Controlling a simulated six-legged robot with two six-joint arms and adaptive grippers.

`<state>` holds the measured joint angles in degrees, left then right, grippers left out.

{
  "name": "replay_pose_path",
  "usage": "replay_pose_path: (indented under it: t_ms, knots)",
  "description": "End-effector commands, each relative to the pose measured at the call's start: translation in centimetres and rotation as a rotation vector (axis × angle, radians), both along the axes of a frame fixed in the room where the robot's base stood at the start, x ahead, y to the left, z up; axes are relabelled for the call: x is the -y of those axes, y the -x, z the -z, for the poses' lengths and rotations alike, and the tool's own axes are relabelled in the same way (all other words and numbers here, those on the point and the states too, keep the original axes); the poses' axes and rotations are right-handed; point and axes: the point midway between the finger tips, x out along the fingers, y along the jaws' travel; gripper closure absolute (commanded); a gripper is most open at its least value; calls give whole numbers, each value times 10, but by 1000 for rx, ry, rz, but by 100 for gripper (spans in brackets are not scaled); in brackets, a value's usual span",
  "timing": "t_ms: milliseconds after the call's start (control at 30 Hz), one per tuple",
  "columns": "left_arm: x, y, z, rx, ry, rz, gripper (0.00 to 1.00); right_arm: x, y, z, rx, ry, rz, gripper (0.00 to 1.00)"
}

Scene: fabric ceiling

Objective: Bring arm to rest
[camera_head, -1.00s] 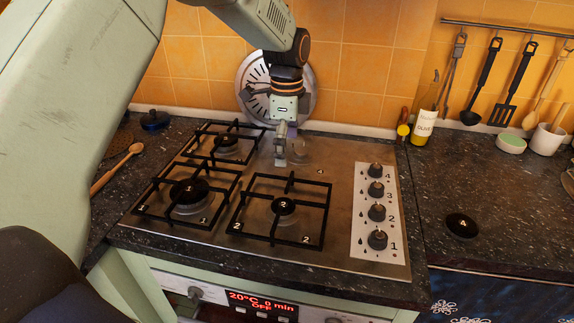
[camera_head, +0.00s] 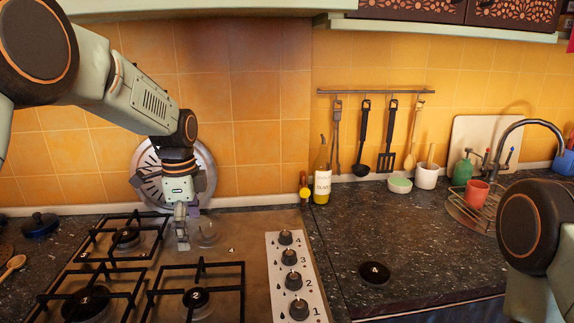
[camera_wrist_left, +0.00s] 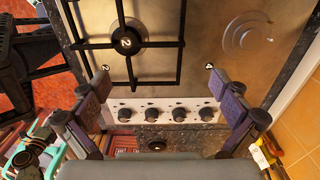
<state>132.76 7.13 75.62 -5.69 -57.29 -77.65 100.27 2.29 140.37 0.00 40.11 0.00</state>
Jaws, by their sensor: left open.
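My left arm reaches in from the left in the head view. Its gripper (camera_head: 182,238) points down above the back right of the stove top (camera_head: 235,262), near the bare burner 4 (camera_head: 207,233). In the left wrist view the two purple-grey fingers (camera_wrist_left: 160,88) are spread wide with nothing between them. The row of knobs (camera_wrist_left: 165,113) shows beyond them. A rounded dark and green part of my right arm (camera_head: 535,240) shows at the right edge of the head view. The right gripper is out of frame.
Black grates (camera_head: 195,293) cover the other burners. A round burner cap marked 4 (camera_head: 374,272) lies on the dark counter (camera_head: 420,230). An oil bottle (camera_head: 322,175), green bowl (camera_head: 400,184) and white pot (camera_head: 427,176) stand by the wall. The counter's middle is mostly clear.

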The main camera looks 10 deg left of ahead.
Motion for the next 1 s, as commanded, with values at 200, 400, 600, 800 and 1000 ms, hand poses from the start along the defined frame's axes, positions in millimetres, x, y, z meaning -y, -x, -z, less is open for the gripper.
replay_pose_path:
  t_ms: [200, 400, 600, 800, 1000]
  knots:
    - [0, 1, 40, -3, 0, 0, 1, 0, 0, 2, 0, 0, 0, 60]
    - [0, 1, 74, -2, 0, 0, 1, 0, 0, 3, 0, 0, 0, 60]
    - [0, 1, 98, -1, 0, 0, 1, 0, 0, 4, 0, 0, 0, 60]
    - [0, 0, 102, 2, -1, 0, 1, 0, 0, 4, 0, 0, 0, 60]
    - [0, 1, 101, 1, 0, 0, 1, 0, 0, 4, 0, 0, 0, 60]
